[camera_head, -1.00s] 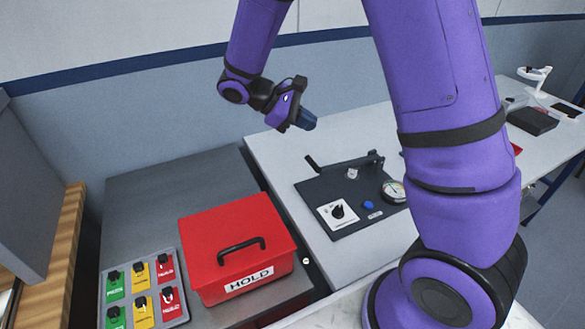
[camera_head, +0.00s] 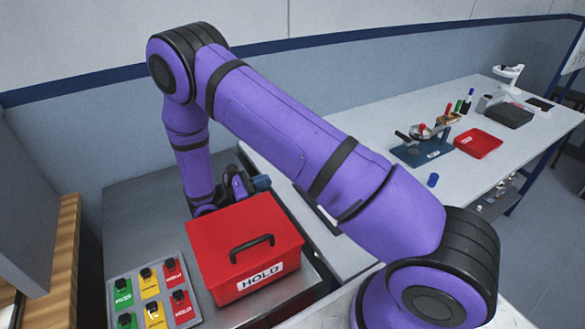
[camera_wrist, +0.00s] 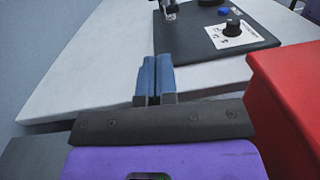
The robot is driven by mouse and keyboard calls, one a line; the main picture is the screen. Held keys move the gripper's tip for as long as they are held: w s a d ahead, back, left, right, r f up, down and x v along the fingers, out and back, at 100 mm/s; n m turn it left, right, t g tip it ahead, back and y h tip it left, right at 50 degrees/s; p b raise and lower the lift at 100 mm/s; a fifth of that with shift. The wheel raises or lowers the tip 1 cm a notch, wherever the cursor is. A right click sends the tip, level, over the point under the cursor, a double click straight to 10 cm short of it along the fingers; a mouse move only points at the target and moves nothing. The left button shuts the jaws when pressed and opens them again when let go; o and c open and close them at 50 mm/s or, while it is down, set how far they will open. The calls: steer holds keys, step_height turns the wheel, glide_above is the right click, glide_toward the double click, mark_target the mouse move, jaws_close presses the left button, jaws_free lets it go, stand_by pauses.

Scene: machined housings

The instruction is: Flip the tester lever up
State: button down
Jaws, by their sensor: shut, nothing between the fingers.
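The tester is a dark panel (camera_wrist: 243,38) at the upper right of the wrist view, with a black knob (camera_wrist: 233,25) on a white plate and a blue button. A metal part (camera_wrist: 168,10) shows at the top edge of that view; I cannot tell whether it belongs to the lever. In the head view my arm hides nearly all of the tester, and the lever is not visible there. My gripper (camera_head: 262,183) is behind the red box, low near the table edge. In the wrist view its blue fingers (camera_wrist: 156,75) are together and empty, short of the panel and apart from it.
The red HOLD box (camera_head: 245,250) stands close to my gripper and fills the right of the wrist view (camera_wrist: 290,110). A button panel (camera_head: 150,295) is at front left. Farther right are a blue fixture (camera_head: 435,152), a red tray (camera_head: 478,143) and a blue cylinder (camera_head: 433,180).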

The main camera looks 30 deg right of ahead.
steer(key=shift+a+f+n+t+h, duration=0.2)
steer(key=shift+a+f+n+t, duration=0.1)
steer(key=shift+f, duration=0.35)
steer(key=shift+a+f+n+t+h, duration=0.2)
steer(key=shift+a+f+n+t, duration=0.1)
steer(key=shift+f, duration=0.35)
steer(key=d, duration=0.6)
steer(key=d+r, duration=0.1)
steer(key=d, duration=0.3)
steer(key=shift+d, duration=0.1)
steer(key=shift+d+r, duration=0.7)
steer(key=shift+r, duration=0.3)
steer(key=shift+d+r, duration=0.5)
steer(key=shift+r, duration=0.05)
